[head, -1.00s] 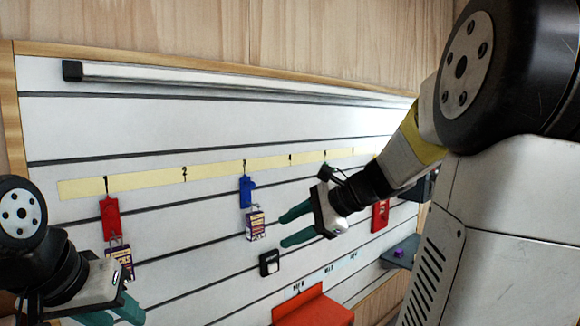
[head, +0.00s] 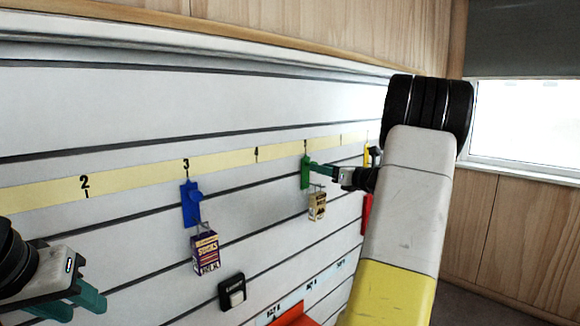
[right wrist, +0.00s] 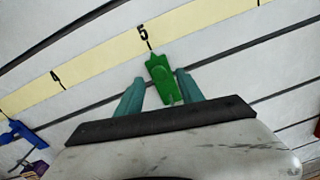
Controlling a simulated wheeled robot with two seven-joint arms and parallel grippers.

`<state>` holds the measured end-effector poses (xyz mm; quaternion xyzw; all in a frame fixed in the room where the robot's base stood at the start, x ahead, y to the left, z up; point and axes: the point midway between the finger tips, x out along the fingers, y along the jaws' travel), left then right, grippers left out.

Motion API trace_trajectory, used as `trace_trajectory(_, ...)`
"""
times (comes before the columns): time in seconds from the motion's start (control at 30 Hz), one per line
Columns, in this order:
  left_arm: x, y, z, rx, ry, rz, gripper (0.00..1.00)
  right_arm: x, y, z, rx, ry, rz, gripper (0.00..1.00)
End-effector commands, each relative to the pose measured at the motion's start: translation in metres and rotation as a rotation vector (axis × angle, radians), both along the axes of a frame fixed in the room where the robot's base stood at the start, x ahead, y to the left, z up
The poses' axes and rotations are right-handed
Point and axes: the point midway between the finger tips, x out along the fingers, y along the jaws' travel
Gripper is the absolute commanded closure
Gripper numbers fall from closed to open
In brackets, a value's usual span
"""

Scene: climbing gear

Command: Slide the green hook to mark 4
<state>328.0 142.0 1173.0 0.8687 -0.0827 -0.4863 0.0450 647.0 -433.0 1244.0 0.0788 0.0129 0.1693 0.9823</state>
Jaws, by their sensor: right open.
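The green hook (head: 306,172) hangs on the slatted wall just below mark 5 of the yellow number strip, with a small tan box (head: 317,206) hanging from it. In the right wrist view the green hook (right wrist: 162,78) lies between the teal fingers of my right gripper (right wrist: 161,88). The right gripper (head: 322,170) is open around it; contact cannot be told. Mark 4 (head: 257,154) is on the strip to the left of the hook, with clear wall below it. My left gripper (head: 80,302) is at the lower left, away from the wall hooks, with its fingers apart.
A blue hook (head: 191,204) with a purple socks box (head: 206,252) hangs under mark 3. A black device (head: 232,291) is lower on the wall. A yellow piece (head: 367,155) and a red one (head: 366,213) are right of the green hook. The slat between blue and green hooks is free.

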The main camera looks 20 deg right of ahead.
Motion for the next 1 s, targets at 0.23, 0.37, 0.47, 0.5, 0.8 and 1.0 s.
trace_trajectory(0.23,0.000,0.000,0.000,0.000,0.000,0.000,0.64,0.033,0.013,0.000,-0.001,-0.001,0.002,0.55)
trace_trajectory(0.37,0.000,0.000,0.000,0.000,0.001,0.000,0.64,0.040,0.015,0.000,-0.002,0.000,0.000,0.55)
trace_trajectory(0.47,0.000,0.000,0.000,0.000,0.001,0.000,0.64,0.041,0.015,0.000,-0.001,0.001,0.000,0.55)
trace_trajectory(0.5,0.000,0.000,0.000,0.000,0.001,0.000,0.64,0.041,0.015,0.000,-0.001,0.001,0.000,0.55)
trace_trajectory(0.8,0.000,0.000,0.000,0.000,0.001,0.000,0.64,0.041,0.015,0.000,-0.002,0.000,0.000,0.91)
trace_trajectory(1.0,0.000,0.000,0.000,0.000,0.001,0.000,0.64,0.040,0.015,0.000,-0.002,0.000,0.000,1.00)
